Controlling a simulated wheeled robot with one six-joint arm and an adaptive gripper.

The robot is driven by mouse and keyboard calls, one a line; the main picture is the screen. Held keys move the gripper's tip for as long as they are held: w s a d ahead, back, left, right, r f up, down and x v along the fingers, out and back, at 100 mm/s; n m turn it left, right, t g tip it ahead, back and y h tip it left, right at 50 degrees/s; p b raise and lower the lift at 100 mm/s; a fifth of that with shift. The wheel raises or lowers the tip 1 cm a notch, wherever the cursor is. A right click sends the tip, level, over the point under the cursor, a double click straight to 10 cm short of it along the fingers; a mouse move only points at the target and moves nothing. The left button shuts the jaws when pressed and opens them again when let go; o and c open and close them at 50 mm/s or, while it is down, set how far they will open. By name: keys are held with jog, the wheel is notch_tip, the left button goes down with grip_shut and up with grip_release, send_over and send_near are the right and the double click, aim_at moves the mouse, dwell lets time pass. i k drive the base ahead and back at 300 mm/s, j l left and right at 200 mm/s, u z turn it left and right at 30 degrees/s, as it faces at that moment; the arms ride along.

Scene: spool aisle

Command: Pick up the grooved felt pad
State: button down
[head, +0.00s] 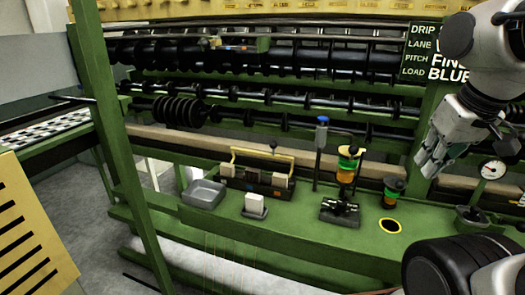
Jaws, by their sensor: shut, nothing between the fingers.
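A small pale block (255,201) sits on a dark grey base on the green ledge, left of centre; it may be the grooved felt pad, but it is too small to make out grooves. My gripper (428,164) is at the upper right, above the ledge and well to the right of the pale block. It points downward, its fingers look shut, and it holds nothing.
A grey tray (203,195) lies left of the block, with a dark box with a yellow handle (262,180) behind. A clamp stand with coloured spools (347,170), another spool (393,190), a yellow-ringed hole (389,226) and a gauge (492,169) are rightward. Black rollers span behind.

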aim_at(252, 175)
jog(key=i+j, duration=0.2)
jog(key=j, duration=0.15)
jog(key=i+j, duration=0.2)
jog(key=j, duration=0.15)
jog(key=i+j+z, duration=0.1)
jog(key=j, duration=0.25)
jog(key=i, duration=0.1)
